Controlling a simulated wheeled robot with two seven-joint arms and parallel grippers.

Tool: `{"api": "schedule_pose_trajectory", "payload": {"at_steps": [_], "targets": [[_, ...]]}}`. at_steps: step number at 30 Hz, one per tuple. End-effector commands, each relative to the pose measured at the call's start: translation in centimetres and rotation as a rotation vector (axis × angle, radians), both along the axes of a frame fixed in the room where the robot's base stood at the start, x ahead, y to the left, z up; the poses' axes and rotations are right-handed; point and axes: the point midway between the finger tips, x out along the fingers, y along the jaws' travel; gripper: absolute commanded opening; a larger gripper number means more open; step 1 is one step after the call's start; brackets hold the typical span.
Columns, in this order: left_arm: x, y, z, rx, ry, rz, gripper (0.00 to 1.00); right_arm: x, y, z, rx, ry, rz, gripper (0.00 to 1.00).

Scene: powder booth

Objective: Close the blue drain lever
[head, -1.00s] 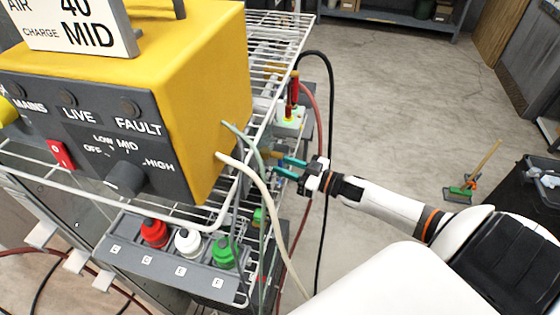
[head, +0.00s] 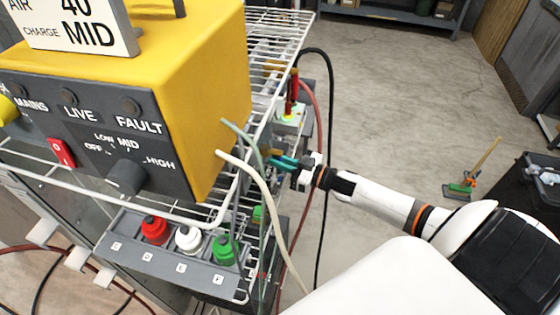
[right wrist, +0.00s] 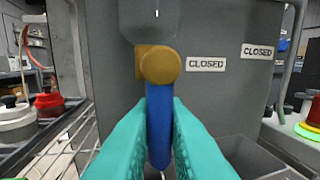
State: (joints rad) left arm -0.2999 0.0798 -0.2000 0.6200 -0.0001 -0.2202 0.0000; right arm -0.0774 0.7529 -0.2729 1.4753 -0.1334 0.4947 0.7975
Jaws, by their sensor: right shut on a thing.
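The blue drain lever (right wrist: 158,125) hangs straight down from a round brass valve (right wrist: 160,65) in the right wrist view. My right gripper (right wrist: 159,150) has its teal fingers on both sides of the lever and is shut on it. In the head view the same gripper (head: 280,162) reaches in at the side of the wire rack, and the lever is hidden there. One "CLOSED" label (right wrist: 206,64) is to the right of the valve, and a second (right wrist: 259,52) is farther right. My left gripper is not in view.
A yellow control box (head: 200,80) stands on the wire rack (head: 285,35). Pale hoses (head: 262,185) hang between the box and my right gripper. A panel with red, white and green knobs (head: 188,240) is below.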

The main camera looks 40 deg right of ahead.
Motion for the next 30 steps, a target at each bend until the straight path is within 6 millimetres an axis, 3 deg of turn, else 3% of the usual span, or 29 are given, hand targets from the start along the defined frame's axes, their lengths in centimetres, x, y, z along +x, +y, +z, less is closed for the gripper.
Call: {"api": "schedule_pose_trajectory", "payload": {"at_steps": [11, 30], "targets": [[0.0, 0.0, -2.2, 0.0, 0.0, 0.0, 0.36, 0.4, -0.5, -0.3, -0.144, -0.125, 0.0, 0.0], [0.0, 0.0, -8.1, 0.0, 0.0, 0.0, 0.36, 1.6, -1.8, 0.6, -0.605, -0.518, 0.0, 0.0]]}}
